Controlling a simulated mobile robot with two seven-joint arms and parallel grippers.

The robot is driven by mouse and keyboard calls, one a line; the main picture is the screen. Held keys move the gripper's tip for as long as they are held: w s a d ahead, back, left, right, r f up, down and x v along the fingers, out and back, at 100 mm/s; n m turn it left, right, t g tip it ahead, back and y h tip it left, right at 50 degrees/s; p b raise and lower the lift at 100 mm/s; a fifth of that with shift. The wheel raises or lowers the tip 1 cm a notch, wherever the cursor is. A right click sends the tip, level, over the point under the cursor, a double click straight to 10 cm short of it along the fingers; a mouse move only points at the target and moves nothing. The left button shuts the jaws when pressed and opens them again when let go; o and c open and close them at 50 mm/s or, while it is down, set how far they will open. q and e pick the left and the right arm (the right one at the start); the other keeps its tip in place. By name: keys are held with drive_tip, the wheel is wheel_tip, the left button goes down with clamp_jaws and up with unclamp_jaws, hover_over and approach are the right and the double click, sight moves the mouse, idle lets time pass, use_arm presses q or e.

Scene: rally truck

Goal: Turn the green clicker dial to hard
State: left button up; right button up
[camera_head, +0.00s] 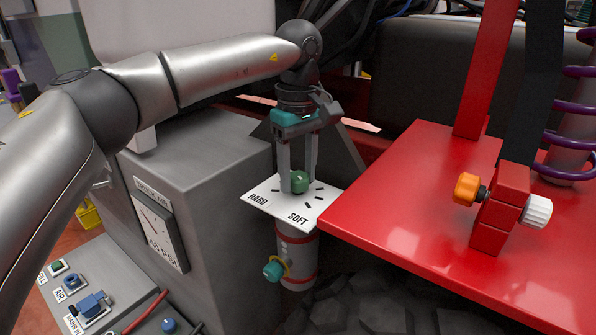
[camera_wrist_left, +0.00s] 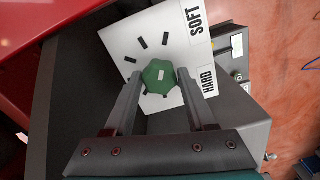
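The green clicker dial (camera_head: 299,181) sits on a white plate (camera_head: 268,201) marked HARD and SOFT, with black tick marks around the dial. In the head view HARD is at the plate's left and SOFT at its front. The dial (camera_wrist_left: 158,76) also shows in the left wrist view, with a small white mark on its top; which tick it points to is unclear. My left gripper (camera_head: 298,183) points down over the plate. Its fingers are on both sides of the dial and appear to touch it. My right gripper is not in view.
A red panel (camera_head: 400,200) with an orange and a white knob lies to the right. A grey cabinet (camera_head: 200,190) with a pressure gauge (camera_head: 159,229) stands to the left. A red-banded cylinder (camera_head: 297,255) with a teal knob (camera_head: 273,270) is below the plate, near a black tyre (camera_head: 360,305).

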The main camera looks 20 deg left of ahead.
use_arm(q)
clamp_jaws()
